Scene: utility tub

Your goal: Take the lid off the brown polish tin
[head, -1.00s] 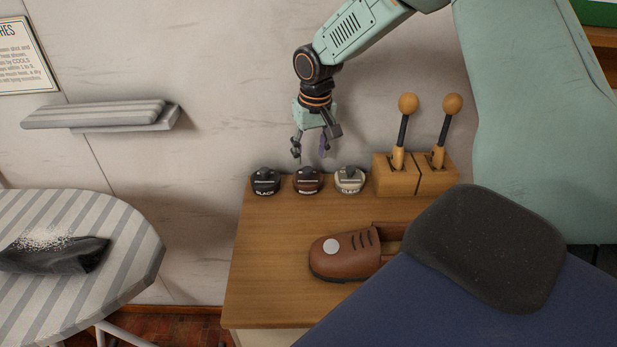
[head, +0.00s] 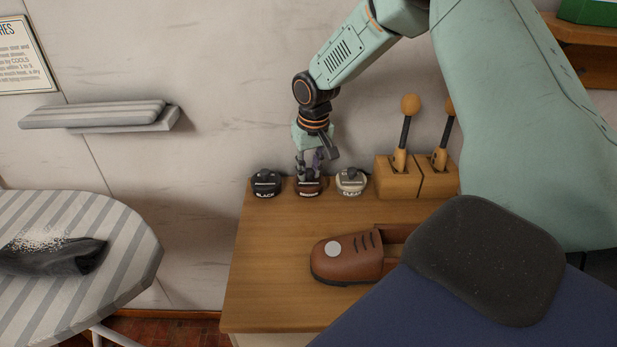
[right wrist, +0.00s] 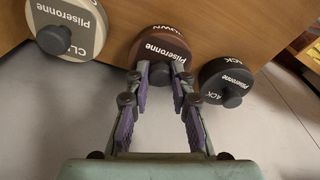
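The brown polish tin (head: 308,188) stands on the wooden counter between the black tin (head: 265,183) and the cream clear tin (head: 351,182). Its lid (right wrist: 160,48) is on and carries a dark knob (right wrist: 160,74). My right gripper (head: 310,168) points down at the lid from above. In the right wrist view its purple-padded fingers (right wrist: 161,84) are apart, one on each side of the knob; I cannot tell whether they touch it. My left gripper is out of view.
Two ball-topped levers on wooden blocks (head: 398,182) stand right of the tins. A brown shoe (head: 345,262) lies in front. The counter (head: 270,270) is bare at its left.

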